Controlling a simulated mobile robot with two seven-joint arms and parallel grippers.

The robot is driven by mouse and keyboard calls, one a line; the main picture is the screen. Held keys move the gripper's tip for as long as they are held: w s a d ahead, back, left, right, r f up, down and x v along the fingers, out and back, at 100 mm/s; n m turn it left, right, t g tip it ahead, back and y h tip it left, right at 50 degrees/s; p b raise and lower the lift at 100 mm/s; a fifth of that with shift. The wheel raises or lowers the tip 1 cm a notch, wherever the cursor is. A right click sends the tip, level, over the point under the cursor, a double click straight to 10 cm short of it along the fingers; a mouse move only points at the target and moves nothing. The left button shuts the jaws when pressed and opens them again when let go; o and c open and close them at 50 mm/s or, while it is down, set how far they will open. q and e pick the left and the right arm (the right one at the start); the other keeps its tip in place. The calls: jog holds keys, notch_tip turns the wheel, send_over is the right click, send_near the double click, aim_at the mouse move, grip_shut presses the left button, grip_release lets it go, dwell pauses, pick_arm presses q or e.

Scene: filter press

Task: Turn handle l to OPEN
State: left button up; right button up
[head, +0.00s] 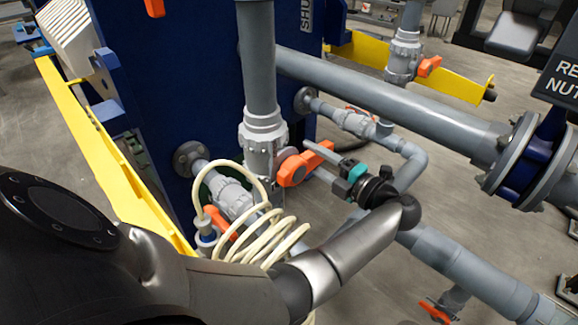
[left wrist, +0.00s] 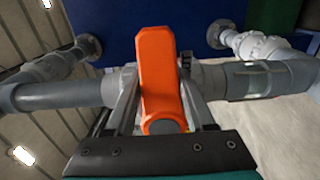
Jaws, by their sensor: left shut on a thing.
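An orange valve handle (head: 296,168) sits on a grey valve at the bottom of the vertical grey pipe. My left gripper (head: 318,162) reaches it from the right, and its fingers are at the handle. In the left wrist view the same orange handle (left wrist: 157,75) stands nearly upright in the picture between the two metal fingers. The gripper is shut on this handle. No label shows which handle is l. My right gripper is in neither view.
Another orange handle (head: 220,223) is lower left, partly behind a coiled cream hose (head: 262,232). Grey pipes (head: 400,105) run beside and below my left gripper. A blue panel (head: 160,75) stands behind the valves. A yellow rail (head: 110,165) runs along the left.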

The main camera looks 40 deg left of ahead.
pick_arm(q)
grip_shut()
